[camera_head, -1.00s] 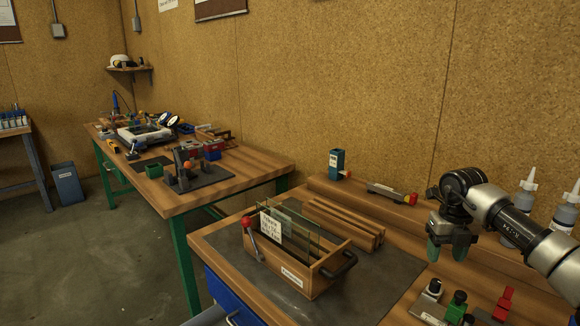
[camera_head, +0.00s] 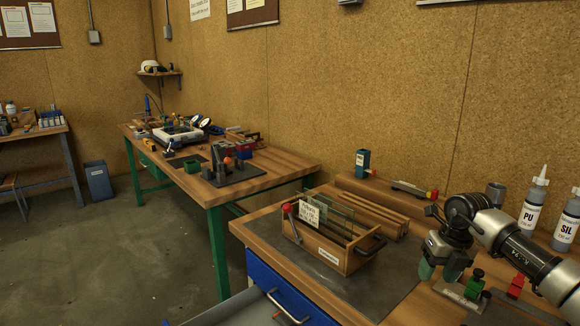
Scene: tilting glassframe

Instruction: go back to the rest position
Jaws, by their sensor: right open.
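My right gripper (camera_head: 439,270) hangs at the right of the view, pointing down over the right part of the near bench. Its green-tipped fingers are apart, with nothing seen between them. A wooden glass frame box (camera_head: 345,262) stands on the dark mat left of the gripper, apart from it. It holds upright glass panes (camera_head: 338,220), a paper label, a red-knobbed lever (camera_head: 288,210) on its left and a dark handle on its right. My left gripper is not in view.
Bottles marked PU (camera_head: 531,212) and SIL (camera_head: 567,228) stand behind my right arm. Clamps, one green (camera_head: 474,284) and one red (camera_head: 515,287), lie close by the gripper. An open blue drawer (camera_head: 285,295) juts from the near bench.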

